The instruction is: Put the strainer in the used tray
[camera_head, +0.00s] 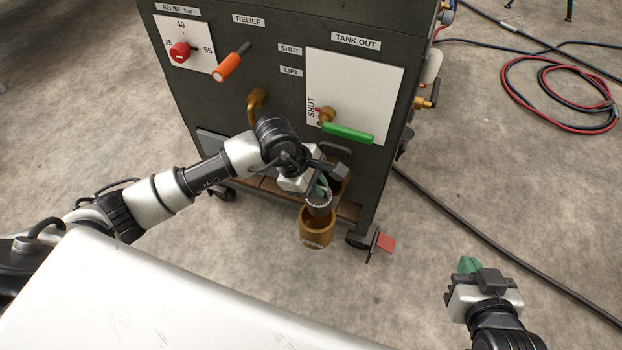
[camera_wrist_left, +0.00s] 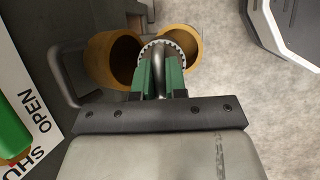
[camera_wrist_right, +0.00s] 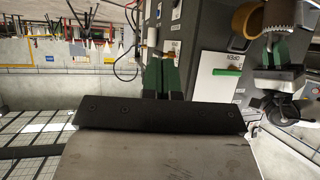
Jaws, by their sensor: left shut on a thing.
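The strainer (camera_head: 319,203) has a pale toothed rim and a rounded metal handle. My left gripper (camera_head: 318,187) is shut on that handle, with its green fingers on either side in the left wrist view (camera_wrist_left: 160,75). The strainer is just above or at the mouth of a brass cup (camera_head: 316,230) at the machine's foot; I cannot tell whether they touch. Its lower part is hidden. My right gripper (camera_head: 469,265) is off to the right over bare floor, fingers together and empty in the right wrist view (camera_wrist_right: 164,77). I cannot make out a tray marked used.
The dark machine cabinet (camera_head: 270,100) stands ahead, with an orange-handled lever (camera_head: 232,63) and a green-handled valve (camera_head: 347,133). A brown ledge (camera_head: 262,184) runs along its foot. A red tag (camera_head: 386,243) and a black cable (camera_head: 480,231) are on the right. Floor around my right gripper is mostly clear.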

